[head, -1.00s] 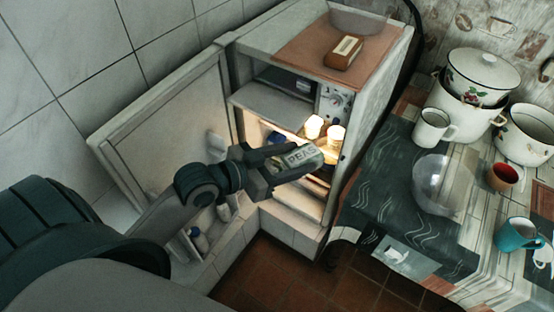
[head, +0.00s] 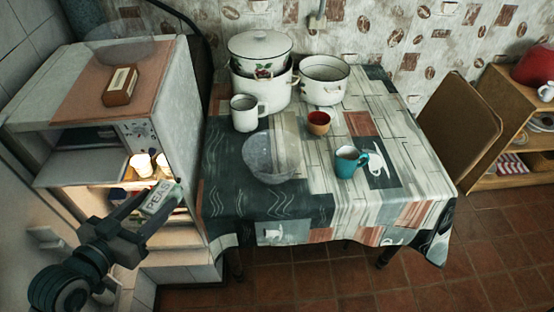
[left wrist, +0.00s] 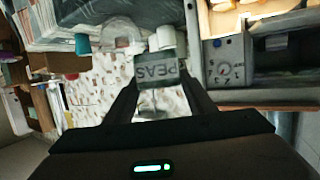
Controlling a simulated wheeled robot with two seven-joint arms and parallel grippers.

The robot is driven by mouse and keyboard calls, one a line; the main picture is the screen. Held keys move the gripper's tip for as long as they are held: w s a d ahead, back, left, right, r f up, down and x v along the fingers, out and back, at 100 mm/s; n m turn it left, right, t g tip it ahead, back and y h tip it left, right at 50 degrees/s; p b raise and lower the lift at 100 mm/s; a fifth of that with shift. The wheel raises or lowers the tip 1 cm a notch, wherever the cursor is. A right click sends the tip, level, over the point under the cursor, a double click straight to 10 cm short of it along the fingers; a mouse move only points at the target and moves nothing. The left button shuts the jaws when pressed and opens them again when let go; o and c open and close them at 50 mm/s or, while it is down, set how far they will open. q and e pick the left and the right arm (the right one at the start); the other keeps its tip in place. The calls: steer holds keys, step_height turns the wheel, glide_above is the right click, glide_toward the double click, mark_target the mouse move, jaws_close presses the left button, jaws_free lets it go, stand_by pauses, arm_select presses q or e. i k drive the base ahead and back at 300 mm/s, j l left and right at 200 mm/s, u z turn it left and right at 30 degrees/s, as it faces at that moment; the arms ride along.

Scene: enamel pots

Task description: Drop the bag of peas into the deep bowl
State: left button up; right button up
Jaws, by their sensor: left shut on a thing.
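My left gripper (head: 152,204) is shut on the bag of peas (head: 161,196), a small pale pack with a green end, held in front of the open fridge. The lettering "PEAS" on the bag (left wrist: 157,71) shows upside down between the fingers in the left wrist view. A clear glass bowl (head: 270,158) stands on the table, right of the gripper and apart from it. Another clear bowl (head: 118,42) stands on top of the fridge. I cannot tell for certain which is the deep bowl. My right gripper is not in view.
The fridge (head: 180,110) stands left of the table (head: 300,205). A white mug (head: 245,113), lidded pot (head: 262,85), open pot (head: 324,80), red cup (head: 319,122) and teal mug (head: 349,162) stand around the table bowl. The cloth's front part is clear. A brown box (head: 120,86) lies on the fridge.

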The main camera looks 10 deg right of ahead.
mark_target(274, 172)
steer(key=l, duration=1.25)
steer(key=i+l, duration=0.1)
steer(key=l, duration=1.15)
